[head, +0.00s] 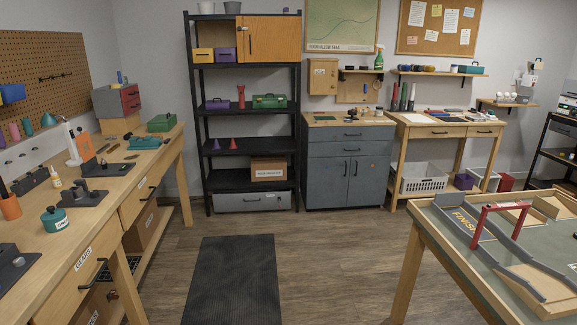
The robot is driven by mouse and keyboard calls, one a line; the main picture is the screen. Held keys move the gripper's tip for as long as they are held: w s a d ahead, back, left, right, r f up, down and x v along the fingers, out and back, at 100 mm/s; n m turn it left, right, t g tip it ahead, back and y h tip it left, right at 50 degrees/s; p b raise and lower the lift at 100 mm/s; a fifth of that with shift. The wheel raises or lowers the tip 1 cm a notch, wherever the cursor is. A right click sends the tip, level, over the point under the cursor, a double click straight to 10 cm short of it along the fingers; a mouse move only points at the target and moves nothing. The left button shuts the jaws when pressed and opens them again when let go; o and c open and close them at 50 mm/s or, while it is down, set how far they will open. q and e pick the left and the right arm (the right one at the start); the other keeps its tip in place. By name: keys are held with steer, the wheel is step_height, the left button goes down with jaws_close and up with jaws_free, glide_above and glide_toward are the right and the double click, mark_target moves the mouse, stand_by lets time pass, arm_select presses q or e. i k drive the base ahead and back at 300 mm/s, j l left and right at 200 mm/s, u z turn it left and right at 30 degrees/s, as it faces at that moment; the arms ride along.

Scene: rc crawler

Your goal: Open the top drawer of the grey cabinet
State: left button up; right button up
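The grey cabinet (341,180) stands against the back wall, just right of the black shelf unit. Its top drawer (349,135) is a wide blue-grey front with a dark bar handle, and it looks shut. A second drawer (349,150) sits below it, and two doors with dark vertical handles are under that. The cabinet has a light wood top with small items on it. Neither of my grippers is in view.
A long wooden workbench (112,200) runs along the left. A track table with a red finish arch (498,206) fills the lower right. A black mat (232,282) lies on the floor. The wooden floor (335,255) between mat and track table is clear up to the cabinet.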

mark_target(379, 132)
steer(key=i+z, duration=0.4)
steer(key=i, duration=2.3)
steer(key=j, duration=0.1)
